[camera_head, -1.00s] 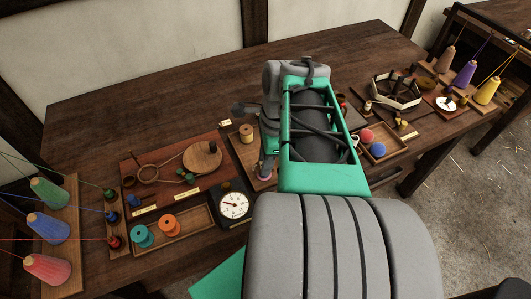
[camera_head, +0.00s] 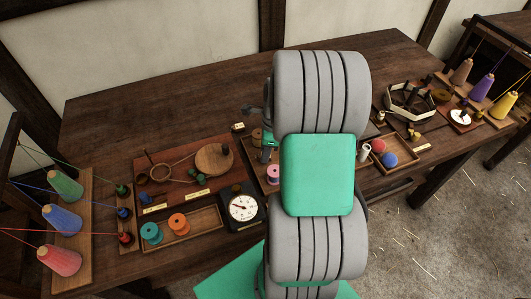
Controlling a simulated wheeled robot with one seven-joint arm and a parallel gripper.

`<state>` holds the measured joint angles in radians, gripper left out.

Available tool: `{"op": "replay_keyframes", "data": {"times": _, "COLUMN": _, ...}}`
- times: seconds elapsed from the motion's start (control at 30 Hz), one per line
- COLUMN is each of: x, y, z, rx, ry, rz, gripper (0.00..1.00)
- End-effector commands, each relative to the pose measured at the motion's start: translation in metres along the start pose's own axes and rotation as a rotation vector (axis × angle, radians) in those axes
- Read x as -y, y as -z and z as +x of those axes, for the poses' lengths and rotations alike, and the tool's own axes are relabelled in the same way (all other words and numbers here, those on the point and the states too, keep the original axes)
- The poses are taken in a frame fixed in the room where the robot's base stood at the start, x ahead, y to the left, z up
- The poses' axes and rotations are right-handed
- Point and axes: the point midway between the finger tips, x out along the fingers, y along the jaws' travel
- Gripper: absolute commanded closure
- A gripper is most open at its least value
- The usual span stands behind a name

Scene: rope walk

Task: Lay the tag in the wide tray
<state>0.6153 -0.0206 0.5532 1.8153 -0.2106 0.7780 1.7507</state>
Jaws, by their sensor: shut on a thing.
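I cannot pick out the tag. A long wooden tray (camera_head: 207,216) at the front left holds a teal spool and an orange spool. Another tray (camera_head: 404,161), right of the arm, holds a red ball and a blue ball. I cannot tell for sure which tray is the wide one.
A dial gauge (camera_head: 243,207) stands between the long tray and my arm. The pink spool (camera_head: 273,174) stands by the arm. Thread cones (camera_head: 63,221) line the left end, more cones (camera_head: 484,88) the right. A hexagonal frame (camera_head: 408,100) sits at the right. The table's back is clear.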

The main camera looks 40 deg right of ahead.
Motion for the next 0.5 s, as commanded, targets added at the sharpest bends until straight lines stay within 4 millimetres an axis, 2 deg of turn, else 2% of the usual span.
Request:
{"op": "replay_keyframes", "data": {"times": 0.1, "x": 0.0, "y": 0.002, "z": 0.013, "rx": 0.0, "ry": -0.001, "rz": 0.001, "gripper": 1.0}}
{"op": "replay_keyframes", "data": {"times": 0.43, "x": 0.0, "y": 0.003, "z": 0.018, "rx": 0.0, "ry": 0.0, "rz": 0.0, "gripper": 1.0}}
{"op": "replay_keyframes", "data": {"times": 0.47, "x": 0.0, "y": 0.003, "z": 0.017, "rx": 0.0, "ry": 0.001, "rz": 0.0, "gripper": 0.72}}
{"op": "replay_keyframes", "data": {"times": 0.5, "x": 0.0, "y": 0.003, "z": 0.017, "rx": 0.0, "ry": 0.001, "rz": 0.0, "gripper": 0.68}}
